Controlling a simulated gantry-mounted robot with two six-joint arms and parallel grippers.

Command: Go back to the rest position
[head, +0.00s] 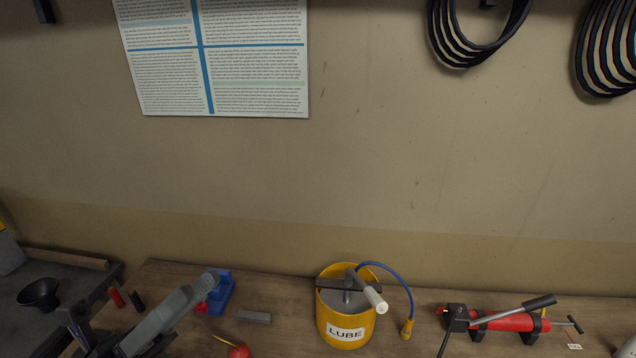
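My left gripper (165,318) is at the lower left, over the left part of the wooden workbench (290,292). Its grey, ridged end points up and to the right, in front of a blue object with a red part (222,292). I cannot tell whether its fingers are open or shut, and I see nothing held in it. The lower part of this arm is cut off by the bottom edge. My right gripper is not clearly in view.
A yellow LUBE drum (345,312) with a pump and blue hose stands mid-bench. A red tool (508,321) lies at right. A grey block (254,317) and a red oil can (238,351) are near the gripper. A black funnel (38,293) sits far left.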

